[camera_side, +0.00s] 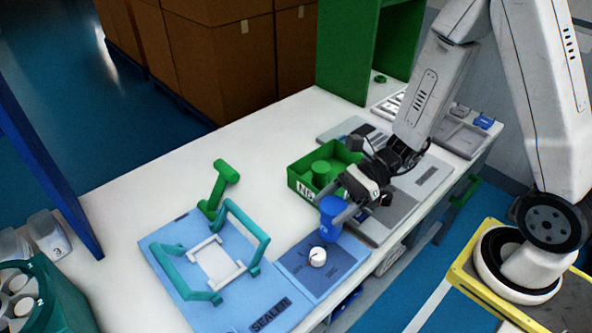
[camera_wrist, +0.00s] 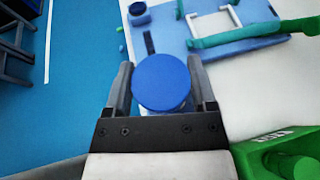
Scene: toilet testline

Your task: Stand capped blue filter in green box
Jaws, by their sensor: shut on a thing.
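My gripper (camera_side: 346,204) is shut on a blue filter (camera_side: 329,217), which it holds upright near the front edge of the bench, by the blue sealer panel. In the wrist view the filter's round blue top (camera_wrist: 162,82) sits between the two fingers of my gripper (camera_wrist: 161,90). I cannot tell whether its underside touches the bench. The green box (camera_side: 300,186), marked with letters partly hidden, stands just behind and left of the gripper. A green round thing (camera_side: 321,168) is inside it. A corner of the box also shows at lower right in the wrist view (camera_wrist: 248,158).
A blue sealer plate (camera_side: 180,235) with a teal frame (camera_side: 243,222) lies to the left. A green handled tool (camera_side: 219,186) stands behind the plate. Grey trays lie to the right. The bench's back left is clear.

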